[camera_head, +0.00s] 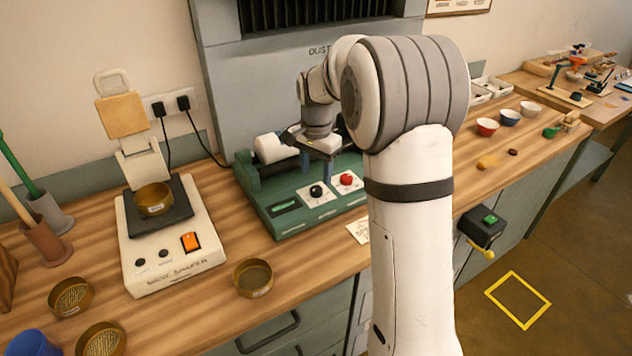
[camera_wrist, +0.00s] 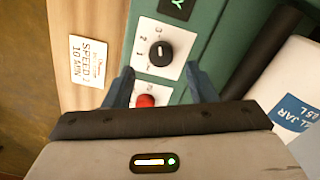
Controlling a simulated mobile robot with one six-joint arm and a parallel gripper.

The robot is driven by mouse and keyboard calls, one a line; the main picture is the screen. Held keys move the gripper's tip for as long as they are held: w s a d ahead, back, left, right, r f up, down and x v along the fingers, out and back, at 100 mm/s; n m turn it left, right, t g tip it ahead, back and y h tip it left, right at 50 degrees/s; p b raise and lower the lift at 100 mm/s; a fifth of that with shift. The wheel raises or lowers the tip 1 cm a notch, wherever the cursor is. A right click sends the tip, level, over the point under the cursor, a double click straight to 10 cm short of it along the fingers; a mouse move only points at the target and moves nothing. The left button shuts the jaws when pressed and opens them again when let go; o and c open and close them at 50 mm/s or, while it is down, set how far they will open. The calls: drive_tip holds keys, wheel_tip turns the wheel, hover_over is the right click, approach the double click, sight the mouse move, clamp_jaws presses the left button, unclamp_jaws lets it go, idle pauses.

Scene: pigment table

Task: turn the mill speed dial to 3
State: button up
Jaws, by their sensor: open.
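The green mill (camera_head: 270,200) stands on the bench below the dust hood. Its black speed dial (camera_head: 316,191) sits on a white plate on the front panel. In the wrist view the dial (camera_wrist: 161,53) shows a pale pointer mark, with small numerals beside it; I cannot tell which number it points to. A red knob (camera_head: 347,179) is on the plate beside it. My gripper (camera_head: 318,174) is open and empty, pointing down over the panel. In the wrist view its fingertips (camera_wrist: 159,70) straddle the area between dial and red knob, apart from the dial.
A white jar (camera_head: 275,148) lies on the mill's rollers, close behind my gripper. A printed card (camera_wrist: 88,60) lies on the bench in front of the mill. A sieve shaker (camera_head: 168,255) stands to the left, with a loose sieve (camera_head: 253,278) between.

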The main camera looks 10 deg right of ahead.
sight(317, 190)
drive_tip(key=shift+r, duration=1.5)
drive_tip(key=shift+s+r, duration=0.15)
drive_tip(key=shift+s, duration=0.15)
drive_tip(key=s+n+t, duration=0.2)
drive_tip(key=s+n, duration=0.8)
drive_tip(key=s, duration=1.8)
drive_tip(key=shift+r+t, duration=0.15)
drive_tip(key=shift+t, duration=0.25)
